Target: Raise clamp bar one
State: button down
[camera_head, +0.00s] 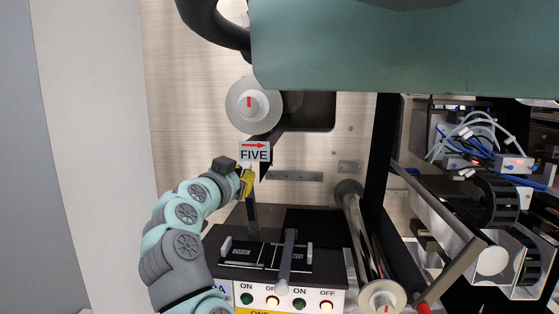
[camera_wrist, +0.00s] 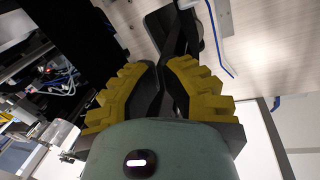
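A black clamp unit (camera_head: 268,249) with two plates labelled ONE sits on the control box. A dark upright bar (camera_head: 252,218) rises from its back left. My gripper (camera_head: 248,181), with yellow fingers, is at the upper end of that bar, just below the FIVE sign. In the wrist view my gripper (camera_wrist: 160,72) has its yellow finger pads on either side of dark parts, with a narrow gap between. A dark bar (camera_wrist: 180,35) runs beyond the fingertips there. I cannot tell whether the fingers touch it. A grey bar (camera_head: 287,262) lies across the middle of the unit.
The white control box (camera_head: 285,298) has ON and OFF buttons, two lit. The FIVE sign (camera_head: 255,152) and a round roller (camera_head: 252,103) are above my gripper. A metal roller (camera_head: 367,245) stands to the right. A dark vertical post (camera_head: 385,150) is farther right.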

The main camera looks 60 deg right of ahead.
jog(key=w+a+f+n+t+h+p, duration=0.2)
jog(key=w+a+f+n+p, duration=0.1)
jog(key=a+f+n+p, duration=0.15)
jog(key=b+x, duration=0.2)
jog(key=x, duration=1.2)
jog(key=shift+s+d+m, duration=0.2)
jog(key=shift+d+m, duration=0.25)
dwell(0.5)
